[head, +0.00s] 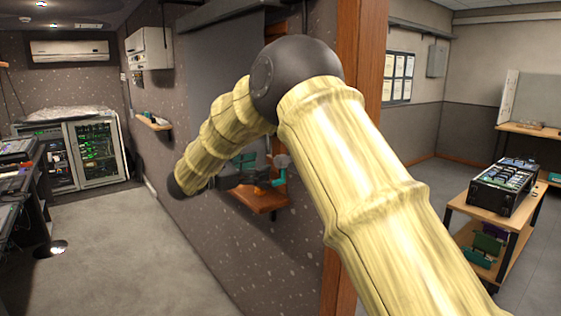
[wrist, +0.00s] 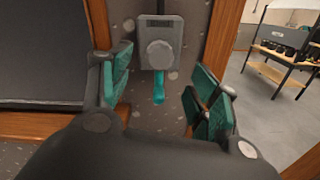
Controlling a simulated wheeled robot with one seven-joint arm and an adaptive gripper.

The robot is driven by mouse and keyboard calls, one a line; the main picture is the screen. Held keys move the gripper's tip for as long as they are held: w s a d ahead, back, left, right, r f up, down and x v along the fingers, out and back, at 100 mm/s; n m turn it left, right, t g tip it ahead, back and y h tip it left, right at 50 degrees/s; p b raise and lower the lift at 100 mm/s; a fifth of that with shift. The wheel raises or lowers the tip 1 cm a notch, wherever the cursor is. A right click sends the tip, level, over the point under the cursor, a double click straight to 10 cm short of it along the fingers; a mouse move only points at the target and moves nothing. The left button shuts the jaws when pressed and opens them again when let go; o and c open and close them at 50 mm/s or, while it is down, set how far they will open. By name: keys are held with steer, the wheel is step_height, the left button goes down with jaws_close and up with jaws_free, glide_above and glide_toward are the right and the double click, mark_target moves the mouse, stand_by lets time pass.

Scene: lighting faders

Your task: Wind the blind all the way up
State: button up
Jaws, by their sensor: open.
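The blind (head: 232,50) is a dark grey sheet hanging in the wall opening in the head view, partly behind my arm. In the wrist view the blind (wrist: 45,55) fills the upper left, and its lower edge hangs close to the wooden sill. The winder (wrist: 172,28) is a grey box with a round hub on the speckled wall, right of the blind. Its teal crank handle (wrist: 158,90) points down. My gripper (wrist: 159,86) is open with teal pads, one on either side of the handle, and no contact shows. In the head view my gripper (head: 263,170) is by the wall.
A wooden sill (head: 262,199) juts out under my gripper. A wooden post (head: 358,60) stands right of the opening. A trolley with equipment (head: 497,190) stands at the right. Equipment racks (head: 85,150) stand at the far left, with clear carpet (head: 120,230) before them.

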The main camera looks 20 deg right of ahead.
mark_target(277, 163)
steer(key=p+x, duration=0.3)
steer(key=x, duration=0.6)
steer(key=shift+d, duration=0.15)
steer(key=shift+f, duration=0.1)
jaws_close()
steer(key=shift+f, duration=0.1)
